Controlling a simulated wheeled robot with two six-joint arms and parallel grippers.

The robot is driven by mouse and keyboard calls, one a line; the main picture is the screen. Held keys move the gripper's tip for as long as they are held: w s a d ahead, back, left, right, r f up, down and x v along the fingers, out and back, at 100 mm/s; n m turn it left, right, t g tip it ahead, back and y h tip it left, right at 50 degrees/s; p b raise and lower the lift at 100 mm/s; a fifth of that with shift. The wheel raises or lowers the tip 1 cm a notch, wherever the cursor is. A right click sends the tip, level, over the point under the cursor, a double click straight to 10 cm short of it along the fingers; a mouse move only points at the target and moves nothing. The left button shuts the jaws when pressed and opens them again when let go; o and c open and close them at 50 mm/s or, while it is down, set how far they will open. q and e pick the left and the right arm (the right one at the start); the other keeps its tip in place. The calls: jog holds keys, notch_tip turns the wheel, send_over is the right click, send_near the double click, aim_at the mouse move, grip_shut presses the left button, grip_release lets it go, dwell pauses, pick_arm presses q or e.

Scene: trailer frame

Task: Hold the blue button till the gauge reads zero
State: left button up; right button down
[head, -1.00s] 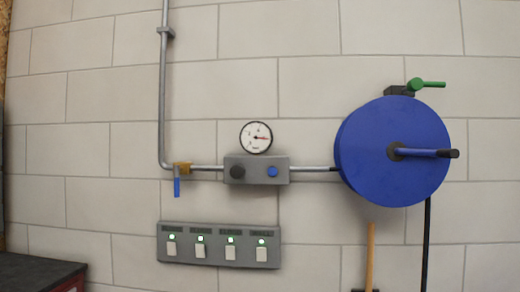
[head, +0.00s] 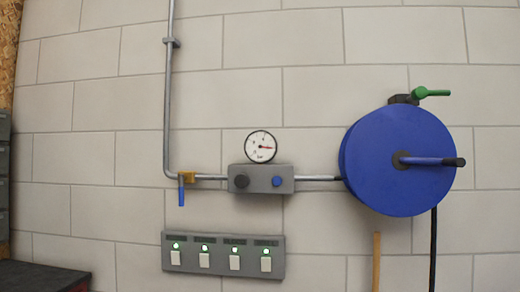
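The blue button (head: 276,182) is a small round knob on the right of a grey box (head: 260,189) fixed to the wall. A black knob (head: 241,181) sits on the same box to its left. The round white gauge (head: 261,147) stands on top of the box. Its red needle points to the right; the numbers are too small to read. Neither of my grippers shows in the head view, and nothing touches the button.
A pipe with a blue-handled valve (head: 182,195) runs into the box from the left. A large blue reel (head: 395,165) with a crank and a green lever (head: 430,92) hangs at the right. A switch panel (head: 223,272) with green lights is below. A dark-topped cabinet (head: 38,277) stands lower left.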

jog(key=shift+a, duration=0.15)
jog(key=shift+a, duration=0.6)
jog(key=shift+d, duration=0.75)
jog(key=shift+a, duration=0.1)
